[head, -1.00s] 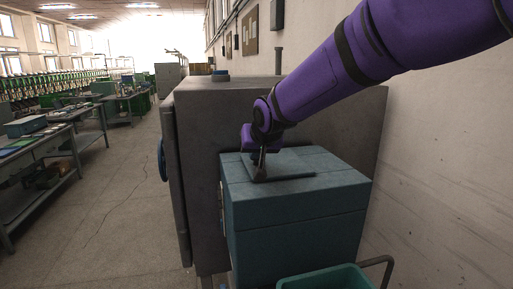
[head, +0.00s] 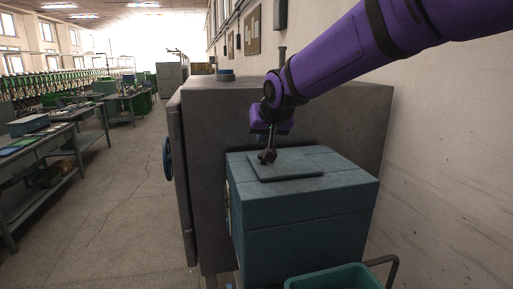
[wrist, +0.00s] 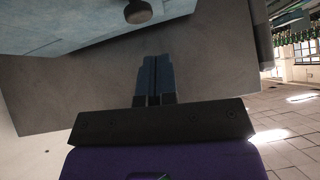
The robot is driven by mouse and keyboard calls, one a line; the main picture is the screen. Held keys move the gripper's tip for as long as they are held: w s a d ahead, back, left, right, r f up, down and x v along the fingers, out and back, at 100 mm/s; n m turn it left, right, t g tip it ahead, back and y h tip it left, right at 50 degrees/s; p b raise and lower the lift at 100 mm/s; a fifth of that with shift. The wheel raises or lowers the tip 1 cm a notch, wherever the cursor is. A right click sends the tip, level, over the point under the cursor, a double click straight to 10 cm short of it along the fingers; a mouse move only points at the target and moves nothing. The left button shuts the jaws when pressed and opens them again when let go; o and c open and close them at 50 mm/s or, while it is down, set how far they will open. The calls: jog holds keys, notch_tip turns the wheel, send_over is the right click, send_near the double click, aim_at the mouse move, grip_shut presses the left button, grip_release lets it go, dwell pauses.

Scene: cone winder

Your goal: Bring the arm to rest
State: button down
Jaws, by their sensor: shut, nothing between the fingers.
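My purple arm reaches in from the upper right in the head view. My gripper (head: 267,157) is at its end, just over the raised lid plate (head: 302,168) on top of the blue-grey box (head: 300,225). I cannot tell whether the fingertips touch the plate. In the wrist view my gripper (wrist: 153,62) shows its two fingers together with nothing between them. A dark round knob (wrist: 138,12) on a pale blue-grey surface is beyond the fingertips there.
A large dark grey cabinet (head: 215,150) with a blue handwheel (head: 167,158) stands behind the box. A green bin (head: 335,278) is in front. The wall (head: 450,150) is close on the right. Open floor (head: 125,190) and workbenches (head: 45,170) lie to the left.

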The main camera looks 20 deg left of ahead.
jog(key=v, duration=0.9)
jog(key=s+d+r+m+h, duration=0.1)
jog(key=s+d+m+h, duration=0.15)
jog(key=d, duration=1.35)
jog(key=s+d+m+h, duration=0.1)
jog(key=s+d, duration=0.2)
jog(key=d, duration=1.3)
jog(key=s+d+f+m+h, duration=0.1)
jog(key=s+d+f, duration=0.3)
jog(key=s+d, duration=0.4)
jog(key=s+d+f+m+g+h, duration=0.1)
jog(key=s+d+f, duration=0.3)
jog(key=s+d, duration=0.4)
jog(key=s, duration=0.4)
jog(key=shift+m+g, duration=0.3)
jog(key=shift+m, duration=0.05)
jog(key=shift+f, duration=0.1)
